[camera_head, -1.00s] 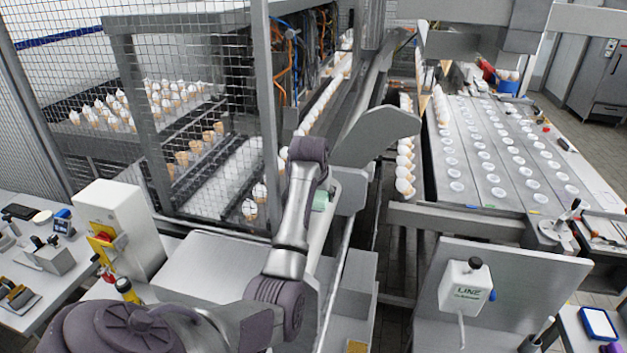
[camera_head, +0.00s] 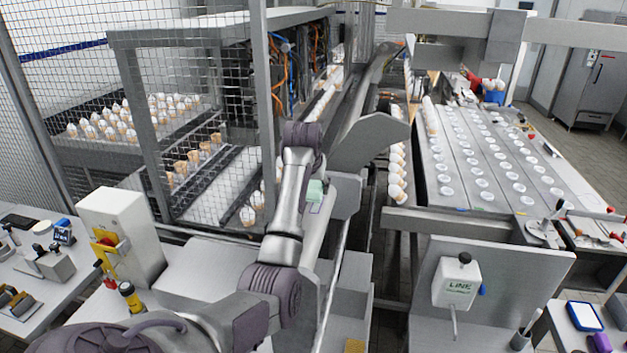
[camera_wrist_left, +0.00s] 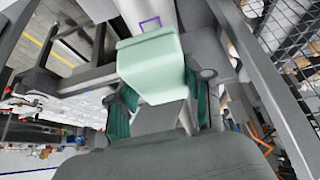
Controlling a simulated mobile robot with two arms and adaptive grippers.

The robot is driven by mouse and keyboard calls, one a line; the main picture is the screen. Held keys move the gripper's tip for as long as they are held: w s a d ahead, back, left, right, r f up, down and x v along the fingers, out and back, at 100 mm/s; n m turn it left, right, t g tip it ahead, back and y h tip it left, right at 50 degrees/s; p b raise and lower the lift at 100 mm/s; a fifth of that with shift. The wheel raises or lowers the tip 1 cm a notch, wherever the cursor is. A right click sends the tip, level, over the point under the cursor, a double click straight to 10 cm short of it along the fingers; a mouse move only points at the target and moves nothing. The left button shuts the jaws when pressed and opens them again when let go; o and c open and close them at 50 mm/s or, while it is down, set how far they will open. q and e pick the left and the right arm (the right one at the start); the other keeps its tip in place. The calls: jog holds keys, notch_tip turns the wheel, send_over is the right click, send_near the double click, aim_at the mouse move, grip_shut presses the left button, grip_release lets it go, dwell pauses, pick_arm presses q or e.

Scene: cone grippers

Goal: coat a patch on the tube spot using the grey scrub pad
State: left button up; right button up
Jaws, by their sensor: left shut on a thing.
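My left gripper (camera_wrist_left: 158,108) has its teal finger pads either side of a grey piece below a pale green block (camera_wrist_left: 150,65). I take this held thing for the scrub pad, though its large visible faces are pale green rather than grey. The pale green also shows beside my left wrist in the head view (camera_head: 316,190), where the arm hides most of the gripper. Just beyond the block in the wrist view is a whitish surface with a purple outline (camera_wrist_left: 150,22), apparently the tube spot. I cannot tell whether block and surface touch. My right gripper is not in view.
A mesh fence (camera_head: 215,110) stands left of my arm. A slanted grey metal plate (camera_head: 370,140) is close on its right. A white box with a yellow-and-red switch (camera_head: 118,235) stands at left. A white dispenser (camera_head: 456,283) is at lower right.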

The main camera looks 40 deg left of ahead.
pick_arm(q)
notch_tip(320, 180, up, 2)
jog(key=shift+s+r, duration=0.15)
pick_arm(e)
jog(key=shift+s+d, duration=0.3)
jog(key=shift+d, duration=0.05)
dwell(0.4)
pick_arm(q)
jog(key=shift+d, duration=0.15)
jog(key=shift+s+f, duration=0.1)
jog(key=shift+f, duration=0.15)
